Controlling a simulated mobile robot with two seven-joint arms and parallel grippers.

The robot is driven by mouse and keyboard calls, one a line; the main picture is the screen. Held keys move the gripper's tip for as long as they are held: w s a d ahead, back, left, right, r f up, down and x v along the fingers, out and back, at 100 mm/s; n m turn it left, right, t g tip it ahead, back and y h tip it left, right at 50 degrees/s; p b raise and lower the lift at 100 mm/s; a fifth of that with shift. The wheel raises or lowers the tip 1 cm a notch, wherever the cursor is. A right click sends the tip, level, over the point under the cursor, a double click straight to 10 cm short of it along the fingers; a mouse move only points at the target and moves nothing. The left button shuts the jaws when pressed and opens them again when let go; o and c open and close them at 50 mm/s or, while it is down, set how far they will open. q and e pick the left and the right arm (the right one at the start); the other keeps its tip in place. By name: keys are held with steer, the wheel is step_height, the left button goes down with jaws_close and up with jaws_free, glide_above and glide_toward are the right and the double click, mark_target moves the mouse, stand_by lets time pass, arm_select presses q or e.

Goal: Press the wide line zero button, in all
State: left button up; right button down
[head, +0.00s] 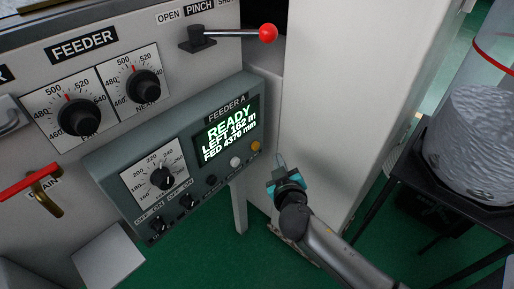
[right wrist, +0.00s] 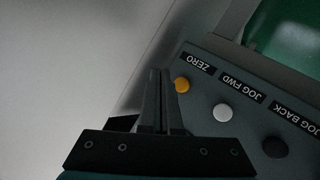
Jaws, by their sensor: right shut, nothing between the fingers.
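The zero button is a small round orange-yellow button (head: 256,146) at the lower right of the grey Feeder A panel (head: 110,168). In the right wrist view the same orange button (right wrist: 182,84) lies beside the label ZERO, just right of my fingertips. The panel's screen (head: 228,131) reads READY, LEFT 162 m, FED 4370 mm. My right gripper (head: 281,160) is shut and empty, a little right of and below the button; its closed fingers (right wrist: 160,74) show in the right wrist view. No contact with the button is visible. My left gripper is not in view.
A white JOG FWD button (right wrist: 223,112) and a black JOG BACK button (right wrist: 275,147) sit in line with the zero button. The panel also has a dial (head: 163,179) and two switches. A red-knobbed lever (head: 268,34) stands above. A pale cabinet wall (head: 335,100) rises at right.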

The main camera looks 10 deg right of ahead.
mark_target(255, 146)
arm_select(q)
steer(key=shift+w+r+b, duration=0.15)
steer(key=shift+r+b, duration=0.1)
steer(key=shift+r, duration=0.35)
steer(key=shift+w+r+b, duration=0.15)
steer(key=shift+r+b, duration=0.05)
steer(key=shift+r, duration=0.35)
arm_select(e)
steer(key=shift+w+a, duration=0.65)
steer(key=shift+w, duration=0.2)
steer(key=shift+w+a, duration=0.65)
steer(key=shift+w, duration=0.15)
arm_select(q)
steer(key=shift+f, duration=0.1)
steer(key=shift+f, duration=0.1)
arm_select(e)
steer(key=shift+w+a, duration=0.25)
steer(key=shift+w, duration=0.1)
